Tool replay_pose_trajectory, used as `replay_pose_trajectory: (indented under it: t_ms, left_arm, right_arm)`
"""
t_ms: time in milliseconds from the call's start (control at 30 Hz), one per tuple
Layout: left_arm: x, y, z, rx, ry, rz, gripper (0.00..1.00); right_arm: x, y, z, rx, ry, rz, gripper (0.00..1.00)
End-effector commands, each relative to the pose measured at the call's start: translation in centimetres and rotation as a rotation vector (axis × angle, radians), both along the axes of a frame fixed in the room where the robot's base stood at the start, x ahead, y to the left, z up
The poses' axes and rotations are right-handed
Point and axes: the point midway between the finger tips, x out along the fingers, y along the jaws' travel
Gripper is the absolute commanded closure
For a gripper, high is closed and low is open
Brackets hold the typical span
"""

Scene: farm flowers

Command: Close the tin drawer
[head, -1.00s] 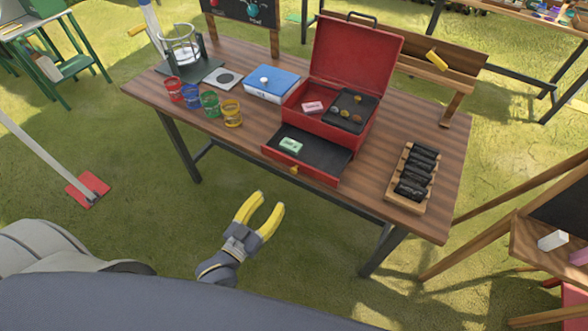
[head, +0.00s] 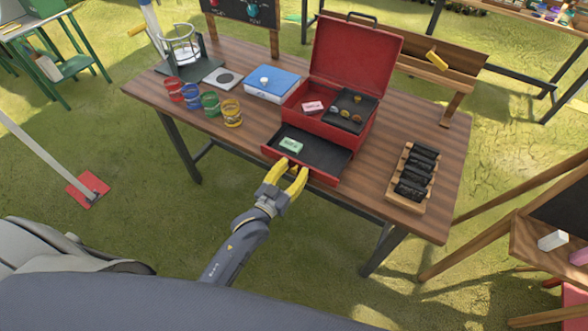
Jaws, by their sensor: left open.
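The red tin (head: 352,62) stands on the wooden table with its lid raised. Its drawer (head: 326,161) is pulled out at the front, toward me. A pale green box (head: 291,145) lies in the drawer's left part. My left gripper (head: 290,172) is open, with its yellow fingertips at the drawer's front face, left of its middle. The fingers hide the drawer knob, and I cannot tell whether they touch the front. My right gripper is not in view.
Several coloured cups (head: 210,103) stand left of the tin, near a blue-and-white box (head: 272,85). A wooden rack (head: 412,178) of black rolls lies to the right. The tabletop (head: 375,165) is bare between drawer and rack.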

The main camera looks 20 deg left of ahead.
Motion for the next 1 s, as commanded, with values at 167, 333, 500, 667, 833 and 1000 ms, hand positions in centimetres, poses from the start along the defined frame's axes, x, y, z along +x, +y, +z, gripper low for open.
replay_pose_trajectory:
  t_ms: [167, 333, 500, 667, 833, 1000]
  left_arm:
    - [0.26, -0.08, -0.05, 0.000, 0.001, 0.000, 0.57]
    - [0.25, -0.08, -0.04, 0.000, 0.001, 0.000, 0.57]
    - [0.25, -0.07, -0.03, 0.000, 0.001, 0.000, 0.70]
    - [0.24, -0.07, -0.03, 0.000, 0.001, 0.000, 0.89]
    - [0.24, -0.07, -0.02, 0.000, 0.001, 0.000, 1.00]
    - [0.25, -0.07, 0.05, -0.001, -0.001, 0.000, 1.00]
  right_arm:
    - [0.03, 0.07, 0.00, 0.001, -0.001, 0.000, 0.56]
    - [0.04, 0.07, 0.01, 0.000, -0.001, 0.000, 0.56]
    - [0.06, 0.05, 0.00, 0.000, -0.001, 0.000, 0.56]
    - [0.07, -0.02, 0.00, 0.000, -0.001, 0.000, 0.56]
    - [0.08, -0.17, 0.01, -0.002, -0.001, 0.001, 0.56]
    - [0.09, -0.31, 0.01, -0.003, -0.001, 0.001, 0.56]
